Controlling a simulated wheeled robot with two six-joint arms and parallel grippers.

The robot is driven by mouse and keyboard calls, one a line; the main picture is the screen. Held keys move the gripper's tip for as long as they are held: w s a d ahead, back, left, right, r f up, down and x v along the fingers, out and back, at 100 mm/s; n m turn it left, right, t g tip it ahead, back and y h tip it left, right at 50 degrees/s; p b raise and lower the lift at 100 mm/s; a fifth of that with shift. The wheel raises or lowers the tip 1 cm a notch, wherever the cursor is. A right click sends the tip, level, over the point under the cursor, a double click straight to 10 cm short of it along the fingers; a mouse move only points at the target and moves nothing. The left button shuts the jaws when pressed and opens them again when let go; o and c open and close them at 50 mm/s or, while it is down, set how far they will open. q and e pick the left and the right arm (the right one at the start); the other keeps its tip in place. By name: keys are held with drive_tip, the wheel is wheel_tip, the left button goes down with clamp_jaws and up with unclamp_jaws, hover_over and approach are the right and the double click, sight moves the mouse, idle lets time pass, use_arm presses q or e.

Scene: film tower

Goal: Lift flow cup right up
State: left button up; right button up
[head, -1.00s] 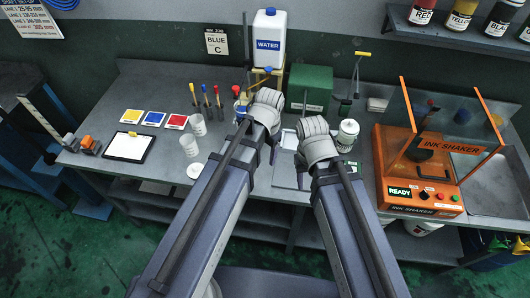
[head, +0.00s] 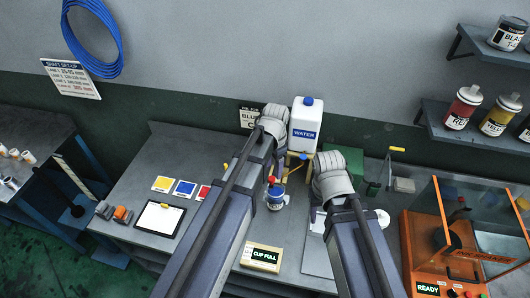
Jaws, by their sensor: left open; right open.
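A white water tank (head: 305,126) stands behind, between the wrists. A green box (head: 347,168) is partly behind my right wrist. The orange ink shaker (head: 428,257) is at right and reads "READY". Colour cards (head: 186,188) and a clipboard (head: 160,218) lie left. Paint shelves (head: 455,125) hang upper right.

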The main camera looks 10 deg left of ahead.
sight(272, 178)
use_arm(q)
drive_tip(key=shift+w+a+r, duration=0.35)
drive_tip(key=shift+w+r, duration=0.2)
drive_tip(key=shift+r, duration=0.05)
drive_tip(key=shift+s+d, duration=0.1)
use_arm(e)
drive_tip(key=shift+w+a+r, duration=0.15)
drive_tip(key=shift+w+r, duration=0.05)
drive_tip(key=shift+r, duration=0.3)
use_arm(q)
drive_tip(key=shift+f, duration=0.15)
use_arm(e)
drive_tip(key=shift+f, duration=0.1)
use_arm(q)
drive_tip(key=shift+f+b, duration=0.6)
drive_tip(key=shift+b, duration=0.05)
wheel_tip(272, 178, down, 6)
drive_tip(key=b, duration=0.6)
drive_tip(key=shift+f, duration=0.2)
use_arm(e)
wheel_tip(272, 178, down, 8)
drive_tip(key=shift+r, duration=0.2)
drive_tip(key=shift+w, duration=0.1)
use_arm(q)
clamp_jaws()
